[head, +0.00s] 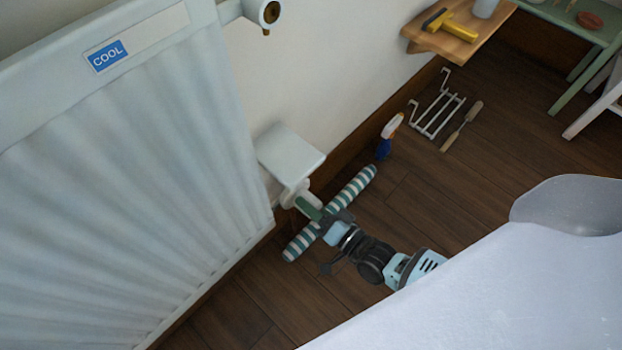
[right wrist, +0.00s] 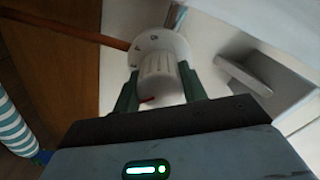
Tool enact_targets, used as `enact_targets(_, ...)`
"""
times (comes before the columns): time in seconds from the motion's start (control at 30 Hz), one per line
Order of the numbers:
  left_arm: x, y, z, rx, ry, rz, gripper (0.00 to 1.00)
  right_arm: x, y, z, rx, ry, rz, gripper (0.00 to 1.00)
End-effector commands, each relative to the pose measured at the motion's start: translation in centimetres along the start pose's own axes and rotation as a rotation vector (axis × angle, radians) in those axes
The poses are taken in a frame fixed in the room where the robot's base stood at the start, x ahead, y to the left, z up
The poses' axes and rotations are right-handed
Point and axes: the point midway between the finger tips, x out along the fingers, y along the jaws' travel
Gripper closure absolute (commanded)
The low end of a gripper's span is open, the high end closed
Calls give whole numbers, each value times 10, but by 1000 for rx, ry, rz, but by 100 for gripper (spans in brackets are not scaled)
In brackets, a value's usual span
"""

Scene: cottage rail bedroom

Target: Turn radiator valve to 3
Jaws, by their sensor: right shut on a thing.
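My left gripper is out of view.
A green-and-white striped roll (head: 354,195) lies on the floor under my right wrist. A spray bottle (head: 389,136), a white wire rack (head: 437,112) and a wooden-handled tool (head: 462,126) are beyond it. A wooden shelf (head: 449,45) juts from the wall.

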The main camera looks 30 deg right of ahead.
Motion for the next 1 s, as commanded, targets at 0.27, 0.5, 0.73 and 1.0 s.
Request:
enact_targets(0.27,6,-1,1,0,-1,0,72,-1,1,1,218,-1,1,81)
enact_targets(0.5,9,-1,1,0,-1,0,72,-1,1,1,338,-1,1,81)
enact_targets(0.73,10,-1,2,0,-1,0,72,-1,1,0,391,-1,1,81)
enact_targets(1.0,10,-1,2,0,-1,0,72,-1,1,0,400,-1,2,81)
